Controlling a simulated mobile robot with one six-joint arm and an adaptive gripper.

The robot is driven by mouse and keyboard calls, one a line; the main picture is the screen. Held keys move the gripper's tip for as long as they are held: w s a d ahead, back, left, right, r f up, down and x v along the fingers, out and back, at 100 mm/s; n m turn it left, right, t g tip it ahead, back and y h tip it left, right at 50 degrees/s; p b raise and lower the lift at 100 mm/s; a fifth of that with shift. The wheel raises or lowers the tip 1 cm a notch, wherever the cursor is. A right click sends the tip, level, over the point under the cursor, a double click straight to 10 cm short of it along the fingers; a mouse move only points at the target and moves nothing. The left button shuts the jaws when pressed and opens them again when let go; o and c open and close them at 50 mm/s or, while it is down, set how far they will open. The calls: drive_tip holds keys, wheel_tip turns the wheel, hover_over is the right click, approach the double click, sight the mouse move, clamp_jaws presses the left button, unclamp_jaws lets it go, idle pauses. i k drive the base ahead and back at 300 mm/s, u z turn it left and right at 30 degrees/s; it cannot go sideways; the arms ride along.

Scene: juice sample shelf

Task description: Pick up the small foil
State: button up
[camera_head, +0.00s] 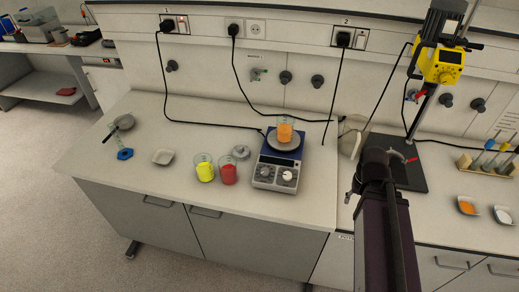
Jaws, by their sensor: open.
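A small pale grey, squarish shallow piece (163,157) lies flat on the left bench; it may be the small foil, but I cannot tell for sure. A small round silvery object (241,152) sits farther right, behind the red beaker; its material is too small to tell. My arm rises at the lower right, over the bench. I cannot make out my gripper's fingers, and nothing is seen near the grey piece.
A yellow-filled beaker (205,172) and a red-filled beaker (228,174) stand near the bench's front edge. A balance (275,176) carries an orange-filled beaker (285,132). A blue hexagonal base (125,154) lies left. A stand with a yellow device (440,65) is right. Cables cross behind.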

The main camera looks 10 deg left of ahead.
sight(242, 152)
drive_tip(key=z, duration=0.4)
drive_tip(key=k, duration=1.1)
drive_tip(key=u, duration=1.05)
drive_tip(key=i, duration=0.95)
drive_tip(key=z, duration=0.05)
